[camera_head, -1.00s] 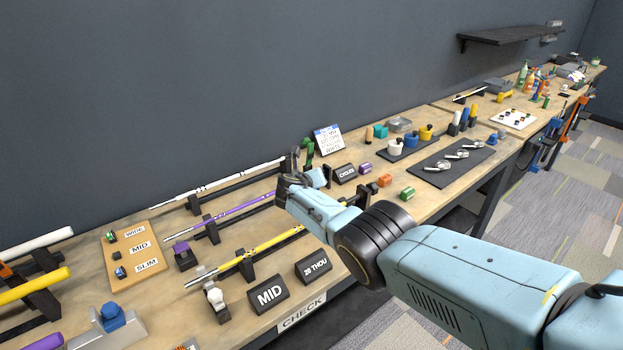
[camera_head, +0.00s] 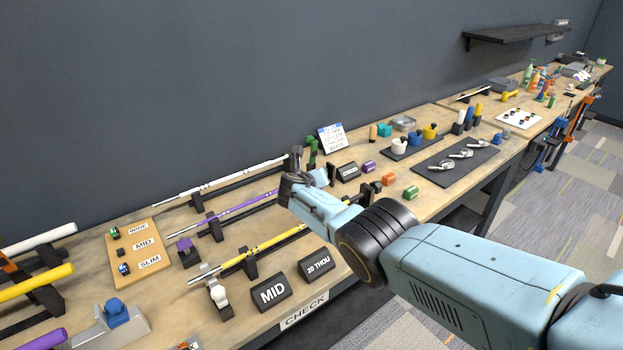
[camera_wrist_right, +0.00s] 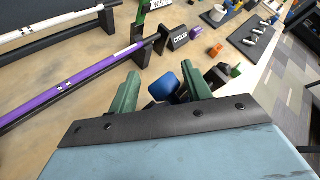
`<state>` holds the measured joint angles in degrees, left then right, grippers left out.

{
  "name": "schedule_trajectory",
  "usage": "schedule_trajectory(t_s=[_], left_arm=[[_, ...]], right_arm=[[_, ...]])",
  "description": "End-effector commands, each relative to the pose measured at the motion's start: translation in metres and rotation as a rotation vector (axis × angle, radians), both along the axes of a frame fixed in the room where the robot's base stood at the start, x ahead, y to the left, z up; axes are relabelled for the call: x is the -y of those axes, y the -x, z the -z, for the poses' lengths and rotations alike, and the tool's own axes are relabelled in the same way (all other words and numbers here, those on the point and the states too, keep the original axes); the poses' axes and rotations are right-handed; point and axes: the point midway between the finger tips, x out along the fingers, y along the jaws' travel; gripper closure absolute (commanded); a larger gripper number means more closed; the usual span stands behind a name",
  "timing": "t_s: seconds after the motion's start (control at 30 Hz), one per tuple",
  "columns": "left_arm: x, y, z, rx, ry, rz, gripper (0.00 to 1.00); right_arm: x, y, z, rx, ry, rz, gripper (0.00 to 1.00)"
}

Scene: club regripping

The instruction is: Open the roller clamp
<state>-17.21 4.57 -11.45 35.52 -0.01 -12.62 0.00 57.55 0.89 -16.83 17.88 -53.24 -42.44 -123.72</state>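My right gripper (camera_wrist_right: 160,78) has its two green fingers apart. A blue rounded knob-like part (camera_wrist_right: 165,80) shows between them, with dark parts beside it; a gap shows on its left side. In the head view my right gripper (camera_head: 300,183) is by the right end of the purple shaft (camera_head: 245,208), and my arm hides what is below it. I cannot tell for sure that the blue part belongs to the roller clamp. The purple shaft also shows in the right wrist view (camera_wrist_right: 65,90), its end beyond the left finger. My left gripper is not in view.
A white shaft (camera_head: 225,182) and a yellow shaft (camera_head: 265,246) lie on black rests either side. A green upright item (camera_head: 312,152) stands behind my gripper. Orange (camera_head: 389,179) and green (camera_head: 411,192) blocks lie to its right.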

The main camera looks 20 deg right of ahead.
Motion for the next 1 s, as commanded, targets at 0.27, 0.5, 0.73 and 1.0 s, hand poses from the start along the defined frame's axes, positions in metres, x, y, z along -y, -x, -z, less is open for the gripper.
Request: schedule_trajectory(t_s=[0.27,0.5,0.73,1.0], left_arm=[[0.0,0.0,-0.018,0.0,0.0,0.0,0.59],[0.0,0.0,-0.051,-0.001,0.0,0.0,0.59],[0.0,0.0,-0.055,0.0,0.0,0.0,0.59],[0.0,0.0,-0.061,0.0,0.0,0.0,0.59]], right_arm=[[-0.005,0.005,-0.009,0.0,0.003,-0.001,0.51],[-0.017,0.019,-0.019,0.001,0.003,-0.002,0.51],[-0.027,0.031,-0.022,0.004,0.002,0.0,0.51],[-0.042,0.049,-0.032,0.003,0.001,-0.001,0.51]])
